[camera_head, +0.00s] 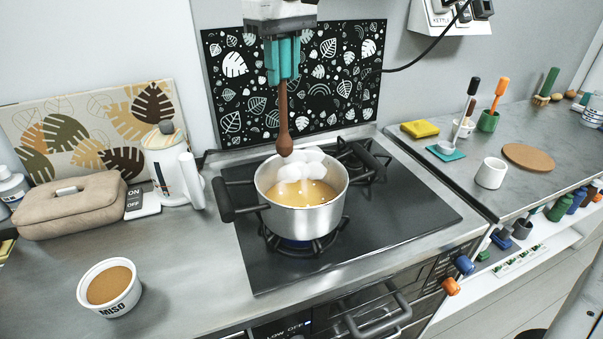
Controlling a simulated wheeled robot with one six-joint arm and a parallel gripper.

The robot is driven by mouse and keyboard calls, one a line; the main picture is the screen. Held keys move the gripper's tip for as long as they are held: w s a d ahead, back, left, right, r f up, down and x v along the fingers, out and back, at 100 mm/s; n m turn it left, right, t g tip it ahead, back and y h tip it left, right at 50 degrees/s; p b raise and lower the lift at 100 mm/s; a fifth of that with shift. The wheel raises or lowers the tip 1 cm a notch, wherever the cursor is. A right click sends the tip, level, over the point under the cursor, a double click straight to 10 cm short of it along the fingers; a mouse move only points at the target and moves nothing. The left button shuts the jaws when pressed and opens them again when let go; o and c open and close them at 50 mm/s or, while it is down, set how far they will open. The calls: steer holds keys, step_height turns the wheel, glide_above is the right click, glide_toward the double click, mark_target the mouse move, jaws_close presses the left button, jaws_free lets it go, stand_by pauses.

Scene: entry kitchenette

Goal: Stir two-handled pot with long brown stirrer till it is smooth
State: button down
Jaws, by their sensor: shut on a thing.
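The two-handled pot (308,218) is silver with dark handles and stands on a burner of the black hob. It holds yellowish liquid (290,192) with small lumps, and white steam rises at its back. My gripper (283,72), with teal fingers, is above the pot and shut on the long brown stirrer (284,112). The stirrer hangs upright, its rounded lower end at about the height of the pot's back rim in the picture. The steam is close by, and the end appears to be above the liquid.
A MISO tub (109,290) stands on the front left counter. A white jug (172,172) and a beige case (72,205) are left of the hob. A white cup (491,173) and a cork mat (528,157) are on the right counter. The hob's right front is clear.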

steer(key=s+d, duration=0.3)
steer(key=s, duration=0.7)
steer(key=s+d, duration=0.3)
steer(key=s, duration=0.8)
steer(key=s+d, duration=0.3)
steer(key=s, duration=0.8)
